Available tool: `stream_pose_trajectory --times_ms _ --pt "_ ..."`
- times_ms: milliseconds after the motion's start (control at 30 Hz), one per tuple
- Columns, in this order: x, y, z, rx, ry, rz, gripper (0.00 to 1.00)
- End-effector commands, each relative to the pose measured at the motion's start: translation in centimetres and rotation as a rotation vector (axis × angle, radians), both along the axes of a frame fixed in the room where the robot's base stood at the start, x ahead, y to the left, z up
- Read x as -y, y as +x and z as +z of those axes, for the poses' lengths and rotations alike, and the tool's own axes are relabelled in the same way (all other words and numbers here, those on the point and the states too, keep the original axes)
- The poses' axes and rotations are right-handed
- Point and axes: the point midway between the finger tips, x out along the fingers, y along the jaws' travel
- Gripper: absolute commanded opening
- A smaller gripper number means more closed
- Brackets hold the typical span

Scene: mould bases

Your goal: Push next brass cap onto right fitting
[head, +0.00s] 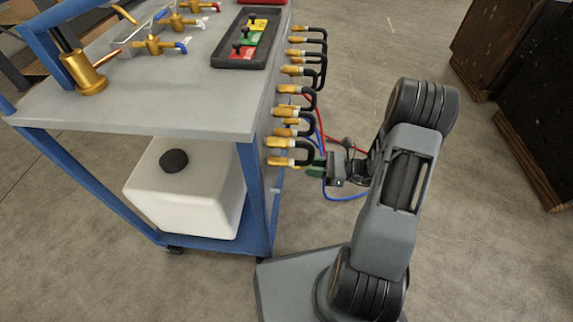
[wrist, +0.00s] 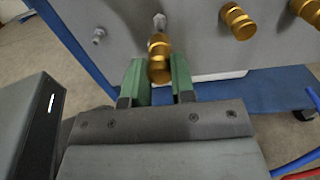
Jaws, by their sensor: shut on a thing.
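My gripper (wrist: 159,83) has green fingers, shut on a ribbed brass cap (wrist: 158,60) between them. The cap stands in line with a small silver fitting (wrist: 160,21) on the grey panel, directly beyond it; I cannot tell whether they touch. A second bare silver fitting (wrist: 98,36) sticks out of the panel to the left. In the head view my gripper (head: 314,167) is at the cart's right side, low, just below the lowest hose loops; the held cap is hard to make out there.
More brass pieces (wrist: 237,21) sit on the panel to the right. In the head view, several black hose loops with brass ends (head: 305,152) line the cart's side, close above my gripper. Red and blue hoses (head: 345,197) hang near my wrist.

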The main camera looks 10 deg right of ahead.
Motion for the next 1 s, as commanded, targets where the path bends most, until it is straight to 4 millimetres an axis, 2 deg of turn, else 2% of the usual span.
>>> stream_pose_trajectory --times_ms 167,800,1000 --pt "0.4 -0.1 0.0 0.0 0.0 -0.001 0.0" --pt "5.2 -1.6 0.0 0.0 0.0 -0.002 0.0" --pt "5.7 -1.8 0.0 0.0 0.0 0.0 0.0"
